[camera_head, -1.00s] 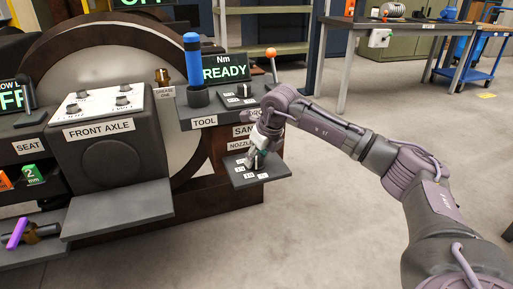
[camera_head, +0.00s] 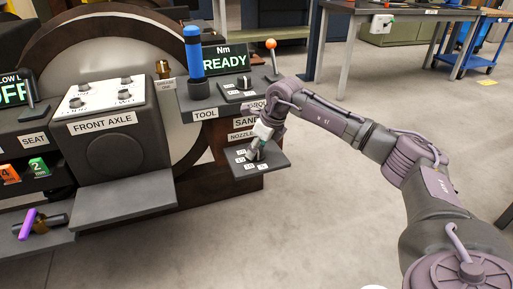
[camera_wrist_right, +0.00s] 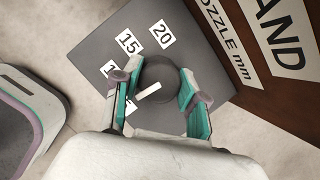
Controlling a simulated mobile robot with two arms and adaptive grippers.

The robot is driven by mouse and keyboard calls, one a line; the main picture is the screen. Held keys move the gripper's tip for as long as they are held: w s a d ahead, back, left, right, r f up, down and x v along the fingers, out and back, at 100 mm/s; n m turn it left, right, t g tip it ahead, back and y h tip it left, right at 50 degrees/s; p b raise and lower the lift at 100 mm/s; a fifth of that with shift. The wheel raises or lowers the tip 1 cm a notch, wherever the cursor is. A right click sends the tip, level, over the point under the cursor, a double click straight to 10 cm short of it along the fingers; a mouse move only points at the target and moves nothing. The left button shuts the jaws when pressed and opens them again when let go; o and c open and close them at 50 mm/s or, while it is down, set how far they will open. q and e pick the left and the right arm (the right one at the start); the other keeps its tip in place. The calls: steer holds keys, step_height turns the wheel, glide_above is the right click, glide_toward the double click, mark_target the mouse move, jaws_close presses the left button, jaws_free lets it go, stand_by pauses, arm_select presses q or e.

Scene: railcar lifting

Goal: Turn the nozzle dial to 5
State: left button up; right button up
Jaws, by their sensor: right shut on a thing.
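The nozzle dial (camera_wrist_right: 158,80) is a dark round knob with a white pointer bar, on a small grey panel (camera_head: 273,161) below the NOZZLE sign. My right gripper (camera_head: 254,153) is at the dial in the head view. In the right wrist view its two teal-lined fingers (camera_wrist_right: 160,88) are shut on the dial, one on each side. The pointer bar slants to the lower left, toward a partly covered label (camera_wrist_right: 115,98). Labels 15 (camera_wrist_right: 128,42) and 20 (camera_wrist_right: 161,34) lie beyond the dial. No 5 can be read. My left gripper is out of view.
A blue-handled tool (camera_head: 194,55) and a READY display (camera_head: 226,60) stand above the panel. An orange-topped lever (camera_head: 272,57) is close behind my right wrist. The front axle box (camera_head: 108,140) is to the left. The floor on the right is open.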

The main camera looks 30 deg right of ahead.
steer(key=o, duration=1.1)
steer(key=shift+o, duration=0.2)
steer(key=shift+r, duration=0.15)
steer(key=v, duration=1.1)
steer(key=shift+r, duration=0.4)
steer(key=shift+s, duration=0.15)
